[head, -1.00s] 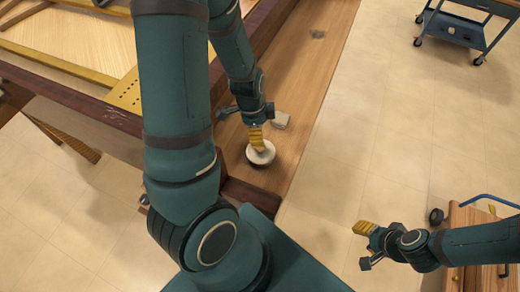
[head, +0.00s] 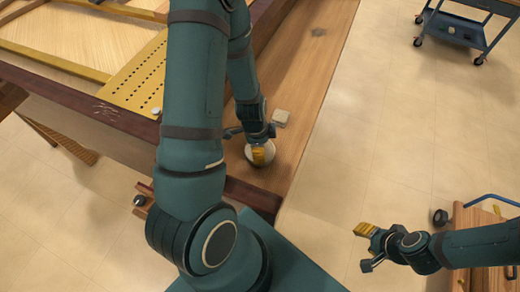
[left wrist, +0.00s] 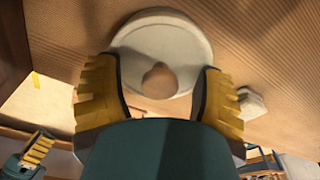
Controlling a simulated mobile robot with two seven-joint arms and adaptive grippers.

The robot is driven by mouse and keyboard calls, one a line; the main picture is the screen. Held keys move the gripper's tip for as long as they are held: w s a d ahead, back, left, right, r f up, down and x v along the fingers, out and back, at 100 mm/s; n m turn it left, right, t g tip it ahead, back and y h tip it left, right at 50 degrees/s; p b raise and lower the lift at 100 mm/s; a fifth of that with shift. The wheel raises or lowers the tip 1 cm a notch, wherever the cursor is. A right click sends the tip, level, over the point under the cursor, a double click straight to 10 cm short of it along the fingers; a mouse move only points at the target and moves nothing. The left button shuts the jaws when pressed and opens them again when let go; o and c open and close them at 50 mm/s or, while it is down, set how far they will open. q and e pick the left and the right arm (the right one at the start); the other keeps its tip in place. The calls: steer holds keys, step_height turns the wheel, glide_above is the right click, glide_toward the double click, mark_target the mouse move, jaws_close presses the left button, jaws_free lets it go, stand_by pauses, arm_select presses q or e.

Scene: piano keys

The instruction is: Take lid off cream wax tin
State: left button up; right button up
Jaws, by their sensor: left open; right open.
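The cream wax tin (head: 249,153) stands on the wooden ledge, partly hidden by my left gripper in the head view. In the left wrist view its round, pale lid (left wrist: 135,45) shows with a brownish knob (left wrist: 160,80) in the middle. My left gripper (head: 260,157) is open over the tin. In the left wrist view its yellow fingers (left wrist: 157,88) stand on either side of the knob, apart from it. My right gripper (head: 366,240) is open and empty, off to the right over the floor.
A small pale block (head: 280,117) lies on the wooden ledge (head: 315,70) close behind the tin. A perforated yellow strip (head: 140,80) and frame lie at the left. A blue cart (head: 452,25) and a wooden cart (head: 475,220) stand at the right.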

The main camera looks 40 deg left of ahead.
arm_select(q)
steer(key=shift+r, duration=0.1)
steer(key=c, duration=1.1)
steer(key=shift+c, duration=0.2)
